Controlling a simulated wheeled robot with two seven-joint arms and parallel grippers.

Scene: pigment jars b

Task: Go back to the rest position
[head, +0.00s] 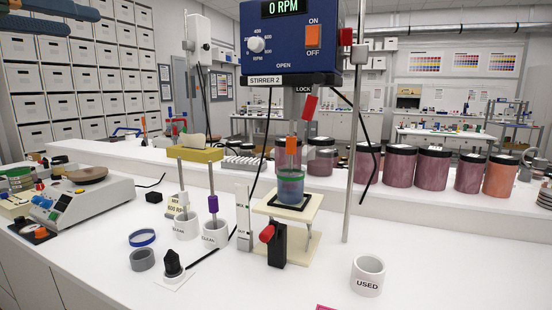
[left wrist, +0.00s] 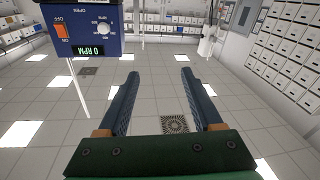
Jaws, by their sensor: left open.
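My left gripper (head: 68,12) shows only in part at the top left corner of the head view, raised high above the bench. In the left wrist view its two dark blue fingers (left wrist: 160,74) are spread wide with nothing between them. Below and beyond them is tiled floor. The blue stirrer (head: 290,42) stands well to its right in the head view, with its display at 0 RPM. A small jar (head: 291,188) sits under the stirrer on a cream platform (head: 268,206). My right gripper is not in view.
Several lidded pigment jars (head: 433,168) line the raised shelf behind. A tall metal post (head: 355,140) stands right of the platform. The front left bench is clear.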

